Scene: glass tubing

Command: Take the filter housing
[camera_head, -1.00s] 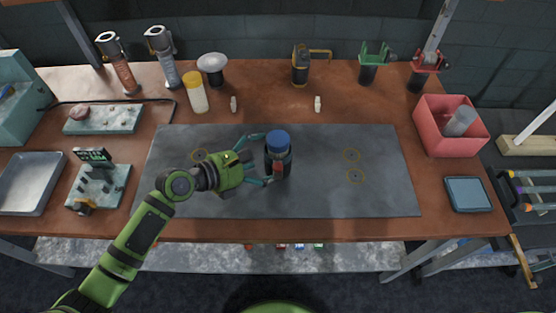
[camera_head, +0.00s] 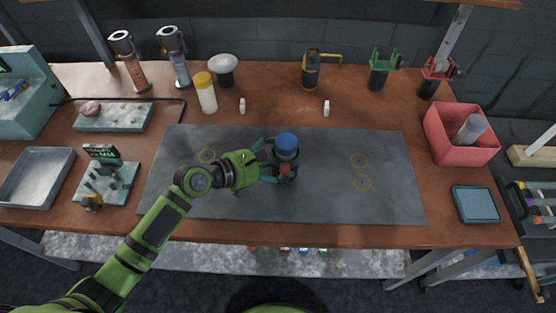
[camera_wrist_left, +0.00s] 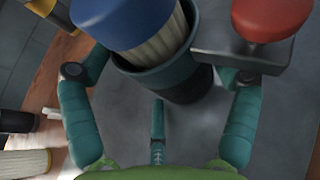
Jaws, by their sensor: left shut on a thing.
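The filter housing (camera_head: 287,178) is a dark upright cup on the grey mat. A filter with a blue cap (camera_head: 286,142) and pale pleated sides stands in its top. A red knob (camera_head: 285,170) on a grey block is on the housing's front side. In the left wrist view the dark cup (camera_wrist_left: 172,75), blue cap (camera_wrist_left: 122,20) and red knob (camera_wrist_left: 270,16) fill the upper part. My left gripper (camera_head: 270,162) comes from the left and is shut on the housing, one finger on each side. The fingertip contacts are partly hidden. My right gripper is not in view.
The grey mat (camera_head: 330,200) is otherwise clear, with several yellow ring marks. A yellow-capped white cartridge (camera_head: 206,95) stands behind it. A red bin (camera_head: 462,150) holding a grey cylinder and a blue tray (camera_head: 476,204) are right. A metal tray (camera_head: 36,178) and a teal fixture (camera_head: 108,188) are left.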

